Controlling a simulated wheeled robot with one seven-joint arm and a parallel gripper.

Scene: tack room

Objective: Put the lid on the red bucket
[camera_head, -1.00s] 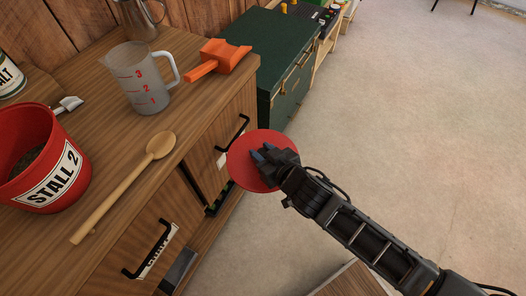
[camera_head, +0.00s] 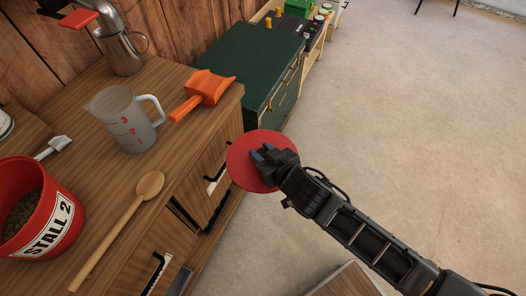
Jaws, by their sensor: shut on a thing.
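The red bucket (camera_head: 64,243) with a "STALL 2" label stands open and upright on the wooden counter at the lower left, cut off by the picture's left edge. Dark contents and the grey end of a scoop or brush (camera_head: 53,147) show at and behind its rim. The lid (camera_head: 240,172) is a flat red disc held out beyond the counter's front edge, over the floor. My gripper (camera_head: 262,158) is shut on the lid near its middle. The lid is well to the right of the bucket and apart from it. The grasped part is hidden by the fingers.
On the wooden counter (camera_head: 95,183) lie a wooden spoon (camera_head: 118,230), a clear measuring jug (camera_head: 125,120) and an orange scoop (camera_head: 204,90). A metal pitcher (camera_head: 122,52) stands behind. A dark green chest (camera_head: 245,62) adjoins the counter. The floor (camera_head: 400,130) at right is open.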

